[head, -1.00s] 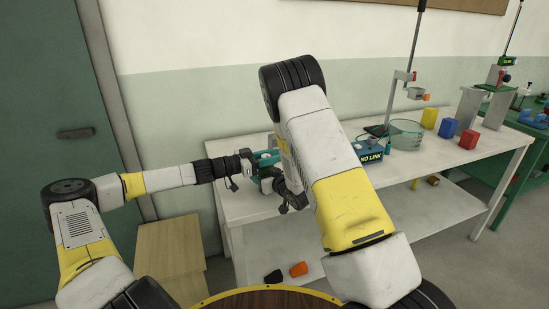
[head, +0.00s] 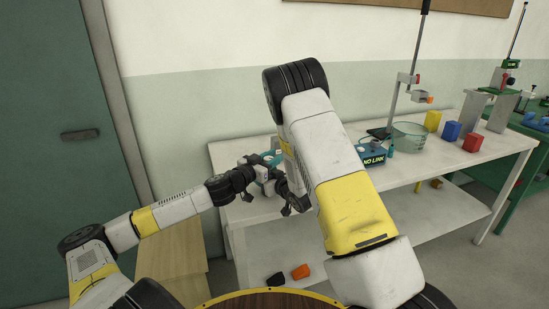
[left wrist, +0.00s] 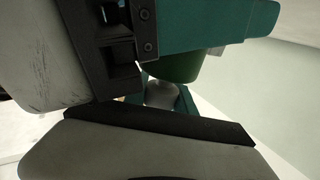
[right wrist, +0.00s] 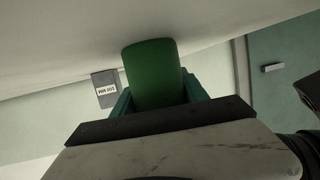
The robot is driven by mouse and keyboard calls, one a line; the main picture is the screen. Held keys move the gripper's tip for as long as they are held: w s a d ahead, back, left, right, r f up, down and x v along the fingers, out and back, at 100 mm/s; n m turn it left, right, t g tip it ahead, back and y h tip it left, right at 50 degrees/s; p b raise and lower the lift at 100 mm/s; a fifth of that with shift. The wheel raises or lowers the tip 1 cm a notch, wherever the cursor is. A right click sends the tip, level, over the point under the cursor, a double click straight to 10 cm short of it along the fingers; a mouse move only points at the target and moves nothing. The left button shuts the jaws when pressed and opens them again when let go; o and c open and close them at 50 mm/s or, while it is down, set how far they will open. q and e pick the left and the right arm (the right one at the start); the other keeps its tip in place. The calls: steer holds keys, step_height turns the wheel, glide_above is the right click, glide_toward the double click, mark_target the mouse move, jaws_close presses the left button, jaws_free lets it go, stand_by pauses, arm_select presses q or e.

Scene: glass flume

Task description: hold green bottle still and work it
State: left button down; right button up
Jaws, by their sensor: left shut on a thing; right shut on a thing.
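The green bottle (right wrist: 152,75) stands out between the teal fingers in the right wrist view. My right gripper (right wrist: 160,100) is shut on it. In the left wrist view, part of the dark green bottle (left wrist: 172,67) shows beside a teal finger, with a pale rounded part (left wrist: 160,94) below it. My left gripper (head: 266,172) is shut on the bottle; its exact grip is partly hidden. In the head view both grippers meet above the left end of the white table, and the right arm and grippers hide the bottle.
A wooden cabinet (head: 172,245) stands left of the table. The table's front middle is clear.

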arm_select(q)
steer(key=shift+f, duration=0.15)
steer(key=c, duration=1)
jaws_free()
steer(key=shift+c, duration=0.2)
steer(key=v, duration=1.2)
